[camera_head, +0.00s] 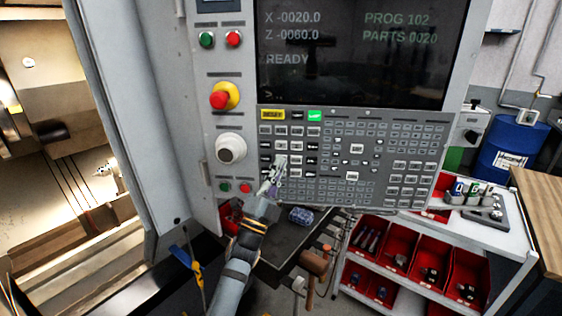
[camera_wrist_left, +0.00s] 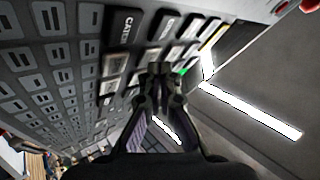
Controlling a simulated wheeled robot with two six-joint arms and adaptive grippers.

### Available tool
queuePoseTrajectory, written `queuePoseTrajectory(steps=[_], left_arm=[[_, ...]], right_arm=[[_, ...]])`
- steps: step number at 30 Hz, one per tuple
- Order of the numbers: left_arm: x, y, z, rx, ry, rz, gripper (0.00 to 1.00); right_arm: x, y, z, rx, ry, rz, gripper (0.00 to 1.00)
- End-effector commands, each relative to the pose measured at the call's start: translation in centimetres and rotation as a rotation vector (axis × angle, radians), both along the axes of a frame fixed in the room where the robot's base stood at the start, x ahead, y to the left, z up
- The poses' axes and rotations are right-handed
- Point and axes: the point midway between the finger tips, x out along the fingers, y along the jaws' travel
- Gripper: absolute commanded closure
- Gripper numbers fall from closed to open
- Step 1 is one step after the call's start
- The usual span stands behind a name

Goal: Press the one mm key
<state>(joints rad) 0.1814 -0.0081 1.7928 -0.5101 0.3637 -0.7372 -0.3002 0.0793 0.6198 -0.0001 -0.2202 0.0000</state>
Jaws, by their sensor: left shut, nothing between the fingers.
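The control panel's keypad (camera_head: 385,128) fills the area below the dark screen, with rows of small grey keys. I cannot read which one is the one mm key; the labels are too small in the head view. My left gripper (camera_head: 279,163) is shut and empty, with its tips in front of the left block of keys, covering some of them. In the left wrist view the closed fingertips (camera_wrist_left: 160,76) point at a column of keys close ahead. Contact with a key cannot be told. My right gripper is not in view.
The screen (camera_head: 360,75) reads READY. A red emergency stop (camera_head: 220,99) on a yellow base and a white knob (camera_head: 230,149) stick out left of the keypad. Below right stands a trolley with red bins (camera_head: 419,250). A blue drum (camera_head: 507,150) stands behind.

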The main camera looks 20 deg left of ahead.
Motion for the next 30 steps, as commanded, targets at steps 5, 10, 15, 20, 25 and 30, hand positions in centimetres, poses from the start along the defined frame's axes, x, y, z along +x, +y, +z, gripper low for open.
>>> queuePoseTrajectory(steps=[5, 10, 15, 20, 25, 30], left_arm=[[-0.01, 0.0, 0.03, 0.0, 0.0, 0.0, 1.0], [0.06, 0.01, 0.01, 0.0, 0.0, 0.0, 1.0], [0.25, 0.05, 0.02, 0.0, -0.001, 0.0, 1.0], [0.45, 0.08, 0.02, 0.0, 0.0, 0.0, 1.0], [0.65, 0.12, 0.0, 0.0, 0.0, 0.0, 1.0], [0.75, 0.14, 0.02, 0.0, 0.001, 0.0, 1.0]], right_arm=[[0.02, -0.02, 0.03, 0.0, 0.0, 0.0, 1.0], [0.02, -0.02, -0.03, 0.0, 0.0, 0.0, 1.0], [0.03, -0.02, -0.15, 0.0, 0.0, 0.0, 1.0], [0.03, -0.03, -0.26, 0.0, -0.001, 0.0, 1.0], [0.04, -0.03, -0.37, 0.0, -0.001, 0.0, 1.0], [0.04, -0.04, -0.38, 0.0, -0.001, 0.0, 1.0]])
